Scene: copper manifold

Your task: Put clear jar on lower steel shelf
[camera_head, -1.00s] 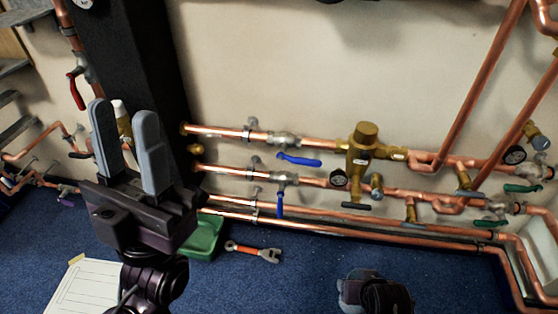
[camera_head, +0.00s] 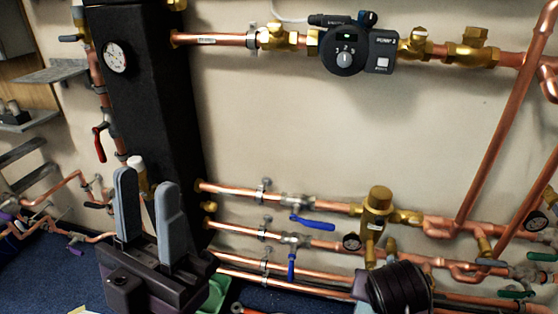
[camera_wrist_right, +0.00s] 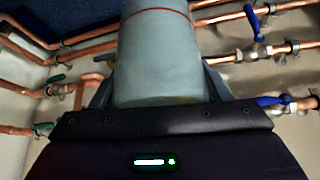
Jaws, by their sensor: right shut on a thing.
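A pale blue-grey, see-through cylinder, which looks like the clear jar (camera_wrist_right: 160,50), fills the middle of the right wrist view. My right gripper (camera_wrist_right: 160,85) is shut on it, with a finger on each side. In the head view only the dark right wrist (camera_head: 398,290) shows at the bottom; the jar is hidden there. My left gripper (camera_head: 147,195) is open and empty at lower left, fingers upward. Grey shelves show at the far left: an upper one (camera_head: 50,72) and a lower one (camera_head: 38,120).
A small dark object (camera_head: 12,112) stands on the lower shelf. A black column (camera_head: 145,110) with a gauge stands right of the shelves. Copper pipes (camera_head: 330,245) with blue-handled valves and a pump (camera_head: 345,52) line the wall. A green container (camera_head: 216,293) is partly hidden.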

